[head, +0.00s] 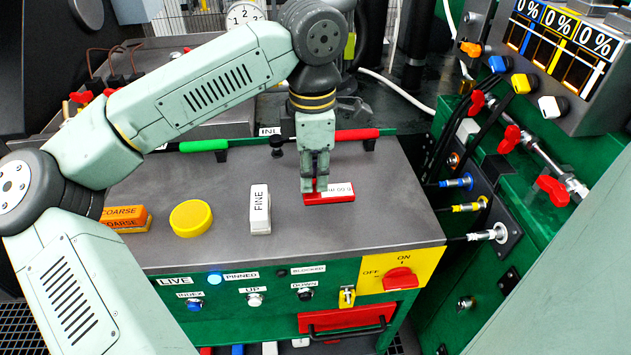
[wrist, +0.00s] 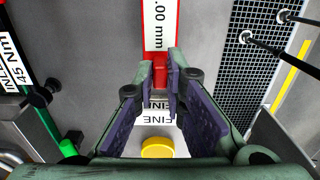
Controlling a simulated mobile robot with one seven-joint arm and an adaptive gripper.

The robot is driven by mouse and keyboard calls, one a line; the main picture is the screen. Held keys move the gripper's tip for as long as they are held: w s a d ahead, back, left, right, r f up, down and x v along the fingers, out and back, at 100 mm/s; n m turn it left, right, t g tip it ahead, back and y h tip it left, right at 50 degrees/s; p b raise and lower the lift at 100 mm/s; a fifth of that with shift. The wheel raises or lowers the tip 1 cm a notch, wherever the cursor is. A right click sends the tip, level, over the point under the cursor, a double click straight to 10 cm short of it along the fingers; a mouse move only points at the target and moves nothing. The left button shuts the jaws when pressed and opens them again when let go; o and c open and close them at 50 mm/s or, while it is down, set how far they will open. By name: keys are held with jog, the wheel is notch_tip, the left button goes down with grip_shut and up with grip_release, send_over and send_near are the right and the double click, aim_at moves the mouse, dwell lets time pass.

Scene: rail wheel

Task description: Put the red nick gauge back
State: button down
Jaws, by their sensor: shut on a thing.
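The red nick gauge (head: 342,196) is a small flat red block with a white label. It is at or just above the grey bench top, right of the white FINE block; I cannot tell if it touches the top. My gripper (head: 314,184) points down and is shut on its left end. In the wrist view the gauge (wrist: 173,25) runs up from between the fingertips (wrist: 163,72), its label ending in ".00 mm". The gripped end is partly hidden by the fingers.
The white FINE block (head: 260,210), a yellow disc (head: 190,217) and an orange COARSE block (head: 125,219) lie to the left. A bar with green and red grips (head: 345,134) runs behind. A yellow switch plate (head: 385,270) is at front right. Bare bench lies right of the gauge.

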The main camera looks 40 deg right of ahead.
aim_at(315, 179)
jog(key=shift+d+f+p, duration=0.15)
jog(key=shift+f+p, duration=0.1)
jog(key=shift+f, duration=0.65)
jog(key=shift+d+f+p, duration=0.1)
jog(key=shift+f+p, duration=0.15)
jog(key=shift+f, duration=0.6)
jog(key=shift+f, duration=0.1)
jog(key=c, duration=1.7)
grip_release()
jog(key=shift+o, duration=0.2)
notch_tip(315, 179, up, 12)
jog(key=shift+r+b, duration=0.1)
jog(key=shift+b, duration=0.55)
